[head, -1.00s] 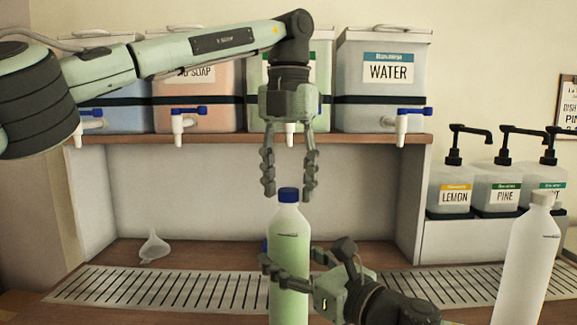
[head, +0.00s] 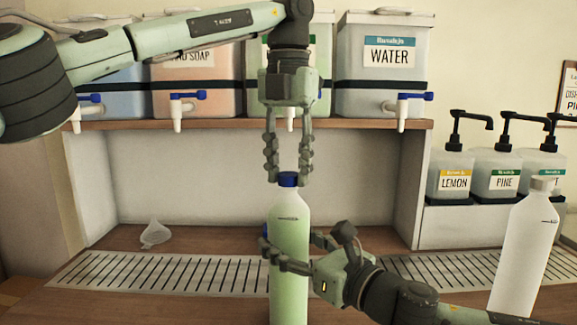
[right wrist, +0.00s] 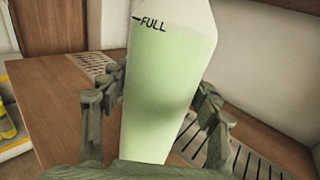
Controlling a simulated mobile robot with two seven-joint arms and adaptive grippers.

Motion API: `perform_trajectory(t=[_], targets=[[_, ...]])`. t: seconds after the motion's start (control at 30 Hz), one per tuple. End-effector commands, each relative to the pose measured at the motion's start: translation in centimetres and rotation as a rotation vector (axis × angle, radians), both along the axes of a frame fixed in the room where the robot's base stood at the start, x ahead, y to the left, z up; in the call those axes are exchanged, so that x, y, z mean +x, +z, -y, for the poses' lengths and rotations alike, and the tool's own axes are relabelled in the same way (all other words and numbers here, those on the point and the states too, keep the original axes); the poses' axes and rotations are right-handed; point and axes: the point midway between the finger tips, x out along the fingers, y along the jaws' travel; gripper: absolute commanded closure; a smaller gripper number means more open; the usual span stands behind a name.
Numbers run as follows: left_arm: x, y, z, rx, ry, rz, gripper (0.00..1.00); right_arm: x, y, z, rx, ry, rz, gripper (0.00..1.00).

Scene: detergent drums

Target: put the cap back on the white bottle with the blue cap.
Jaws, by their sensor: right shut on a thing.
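The white bottle (head: 290,250) with green liquid inside stands upright in the middle of the head view. Its blue cap (head: 288,179) sits at the top of the neck. My left gripper (head: 288,181) points straight down over the bottle, its fingertips on either side of the cap. Whether the fingers press on the cap is too small to tell. My right gripper (head: 290,256) comes from the right and is shut around the bottle's body. In the right wrist view, its fingers (right wrist: 150,110) flank the bottle (right wrist: 165,90), which shows a FULL mark.
A second white bottle (head: 526,250) stands at the right. A funnel (head: 155,234) lies at the left by the drip grate (head: 150,277). Drums with taps stand on the shelf (head: 250,125) behind. Pump bottles (head: 495,175) stand at right. A blue bit shows behind the bottle's left edge.

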Motion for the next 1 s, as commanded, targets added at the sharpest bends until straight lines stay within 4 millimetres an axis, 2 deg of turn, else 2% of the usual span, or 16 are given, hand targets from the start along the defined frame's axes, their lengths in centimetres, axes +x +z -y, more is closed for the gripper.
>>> perform_trajectory(t=[0.03,0.1,0.47,0.8,1.0], targets=[[0.0,0.0,0.0,0.000,0.001,0.000,0.56,0.0,0.0,0.0,0.000,0.000,-0.001,1.00],[0.0,0.0,0.0,0.000,0.001,0.000,0.48,0.0,0.0,0.0,0.000,0.000,-0.001,1.00],[0.0,0.5,0.0,0.000,0.001,0.001,0.48,0.0,0.0,0.0,0.000,0.000,-0.001,1.00],[0.0,5.9,0.1,-0.001,0.003,0.002,0.48,0.0,0.0,0.0,0.000,0.000,-0.001,1.00],[0.0,7.4,0.1,0.000,0.001,0.001,0.48,0.0,0.0,0.0,0.000,0.000,-0.001,1.00]])
